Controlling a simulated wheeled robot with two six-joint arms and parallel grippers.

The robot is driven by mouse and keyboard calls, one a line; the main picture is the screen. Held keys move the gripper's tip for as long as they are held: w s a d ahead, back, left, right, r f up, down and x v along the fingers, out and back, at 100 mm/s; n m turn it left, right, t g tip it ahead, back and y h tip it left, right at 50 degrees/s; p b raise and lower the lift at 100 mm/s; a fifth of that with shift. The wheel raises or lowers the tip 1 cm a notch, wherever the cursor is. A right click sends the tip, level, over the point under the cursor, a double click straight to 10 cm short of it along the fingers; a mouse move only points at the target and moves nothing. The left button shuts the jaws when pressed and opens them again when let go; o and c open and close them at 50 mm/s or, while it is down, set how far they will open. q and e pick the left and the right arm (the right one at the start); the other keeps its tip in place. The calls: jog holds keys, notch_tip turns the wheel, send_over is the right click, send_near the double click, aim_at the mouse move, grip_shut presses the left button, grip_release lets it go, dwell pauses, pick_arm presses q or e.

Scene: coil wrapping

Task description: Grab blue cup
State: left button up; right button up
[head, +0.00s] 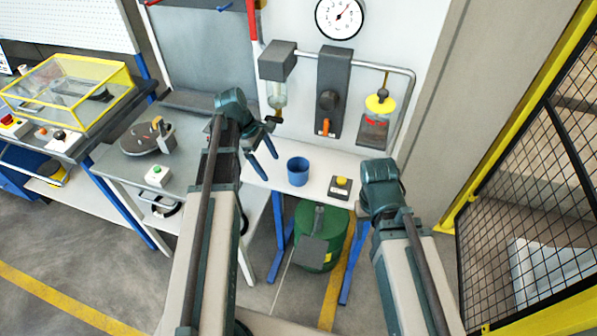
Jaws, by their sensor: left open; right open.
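The blue cup (298,172) stands upright on a white table (318,162), in the middle of the head view. My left gripper (266,163) is open and empty, with its fingers spread to the left of the cup. A gap shows between its fingers and the cup. My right arm reaches up on the right side, and its wrist (382,185) is to the right of the cup. The fingers of my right gripper are hidden behind the wrist and arm.
A small box with a yellow button (341,184) sits on the table right of the cup. A dispenser (278,92) and a grey wall unit (328,95) rise behind. A green drum (320,228) stands below the table. A grey workbench (185,165) is on the left.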

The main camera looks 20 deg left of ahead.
aim_at(307, 180)
pick_arm(q)
jog(key=shift+s+d, duration=0.1)
jog(key=shift+d, duration=2.85)
jog(key=d, duration=0.4)
jog(key=shift+s+d+f, duration=0.1)
jog(key=shift+d+f, duration=0.05)
jog(key=shift+d, duration=0.2)
jog(key=shift+f+b, duration=0.5)
jog(key=shift+b, duration=0.1)
jog(key=shift+r, duration=0.1)
jog(key=c, duration=1.2)
jog(key=shift+o, duration=0.2)
jog(key=shift+r, duration=0.1)
